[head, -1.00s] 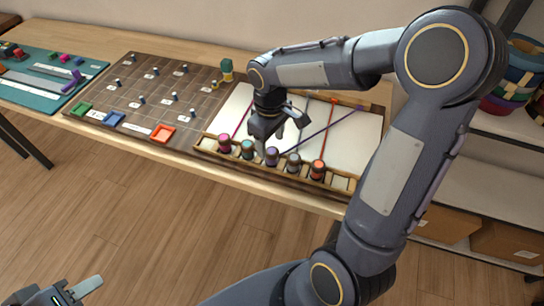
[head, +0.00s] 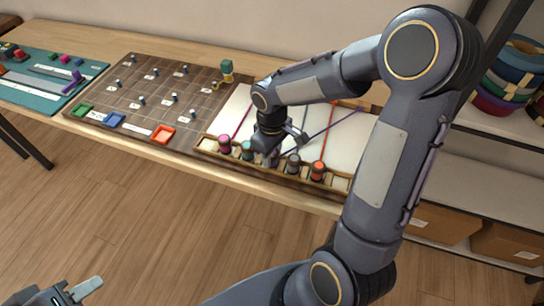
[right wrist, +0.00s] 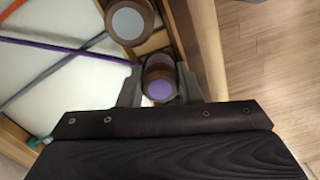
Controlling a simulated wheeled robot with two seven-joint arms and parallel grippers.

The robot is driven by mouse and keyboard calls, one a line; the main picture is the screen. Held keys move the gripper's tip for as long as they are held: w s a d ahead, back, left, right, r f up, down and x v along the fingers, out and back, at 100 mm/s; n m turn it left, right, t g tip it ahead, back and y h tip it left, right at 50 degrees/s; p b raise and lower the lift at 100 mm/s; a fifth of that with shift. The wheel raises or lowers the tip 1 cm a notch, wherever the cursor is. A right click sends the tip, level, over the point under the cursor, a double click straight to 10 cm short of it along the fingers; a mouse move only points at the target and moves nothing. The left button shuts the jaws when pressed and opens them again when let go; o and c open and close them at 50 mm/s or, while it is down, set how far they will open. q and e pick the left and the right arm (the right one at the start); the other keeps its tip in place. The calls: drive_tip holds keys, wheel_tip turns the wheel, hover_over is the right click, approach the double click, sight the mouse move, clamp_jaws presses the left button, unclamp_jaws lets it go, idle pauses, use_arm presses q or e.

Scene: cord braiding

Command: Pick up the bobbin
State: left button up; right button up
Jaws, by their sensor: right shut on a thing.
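The purple-topped bobbin (right wrist: 160,88) sits between the two fingers of my right gripper (right wrist: 160,90) in the right wrist view, and the fingers are shut on it. In the head view my right gripper (head: 270,154) is low over the front rack (head: 208,146) and mostly hides this bobbin. Magenta (head: 225,144), teal (head: 247,150), grey (head: 293,162) and orange-red (head: 318,171) bobbins stand in the rack beside it. The grey bobbin also shows close by in the right wrist view (right wrist: 128,20). My left gripper (head: 80,291) is at the lower left edge, away from the table, partly cut off.
Coloured cords, including a purple one (head: 338,120), cross the white board (head: 350,143) behind the rack. A brown pegboard (head: 150,75) with small trays and a teal mat (head: 40,88) lie left. Shelves with baskets stand right. Neighbouring bobbins are close to my right gripper.

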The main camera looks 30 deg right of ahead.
drive_tip(key=shift+r, duration=0.1)
drive_tip(key=shift+w+r, duration=0.1)
drive_tip(key=shift+r, duration=0.35)
wheel_tip(320, 180, up, 2)
drive_tip(key=shift+r, duration=0.25)
drive_tip(key=s+a+r, duration=0.6)
drive_tip(key=a+r, duration=0.3)
drive_tip(key=a, duration=0.3)
drive_tip(key=shift+s+a+r, duration=0.25)
drive_tip(key=shift+s, duration=0.1)
